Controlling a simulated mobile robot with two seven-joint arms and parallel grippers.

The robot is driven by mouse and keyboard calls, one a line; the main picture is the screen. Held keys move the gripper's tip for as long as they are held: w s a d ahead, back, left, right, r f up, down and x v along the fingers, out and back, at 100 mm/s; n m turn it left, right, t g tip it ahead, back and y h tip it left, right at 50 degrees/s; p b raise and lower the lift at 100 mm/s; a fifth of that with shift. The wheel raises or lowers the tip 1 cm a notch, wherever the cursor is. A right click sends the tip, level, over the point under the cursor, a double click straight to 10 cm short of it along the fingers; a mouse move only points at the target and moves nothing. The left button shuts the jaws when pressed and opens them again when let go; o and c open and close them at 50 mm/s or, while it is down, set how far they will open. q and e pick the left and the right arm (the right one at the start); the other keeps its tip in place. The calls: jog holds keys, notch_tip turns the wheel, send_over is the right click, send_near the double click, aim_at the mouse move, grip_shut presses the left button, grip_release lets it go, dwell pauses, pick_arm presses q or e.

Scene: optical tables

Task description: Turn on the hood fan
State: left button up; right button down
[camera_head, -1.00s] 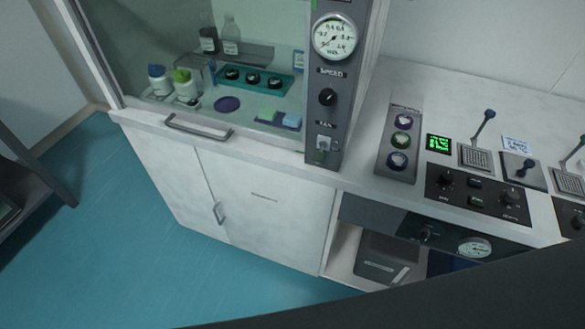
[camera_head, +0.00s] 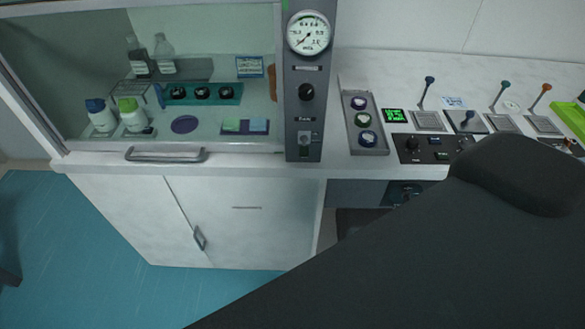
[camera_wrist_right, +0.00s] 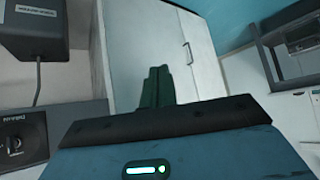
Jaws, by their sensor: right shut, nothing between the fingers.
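The fume hood's grey control panel (camera_head: 303,75) stands right of the hood opening in the head view. It carries a round gauge (camera_head: 309,33), a black speed knob (camera_head: 306,92) below it, and a small fan switch (camera_head: 304,140) near the bottom. The switch position is too small to tell. My right gripper (camera_wrist_right: 158,72) shows in the right wrist view with its dark green fingers together and empty, in front of a white cabinet (camera_wrist_right: 135,50). It is not visible in the head view. My left gripper is not in view.
Behind the hood's glass are bottles (camera_head: 133,115) and a teal rack (camera_head: 232,94). A pull handle (camera_head: 166,156) runs along the hood's front edge. On the right counter are a three-knob panel (camera_head: 364,122), a green display (camera_head: 395,115) and several levers. My dark arm covers the lower right.

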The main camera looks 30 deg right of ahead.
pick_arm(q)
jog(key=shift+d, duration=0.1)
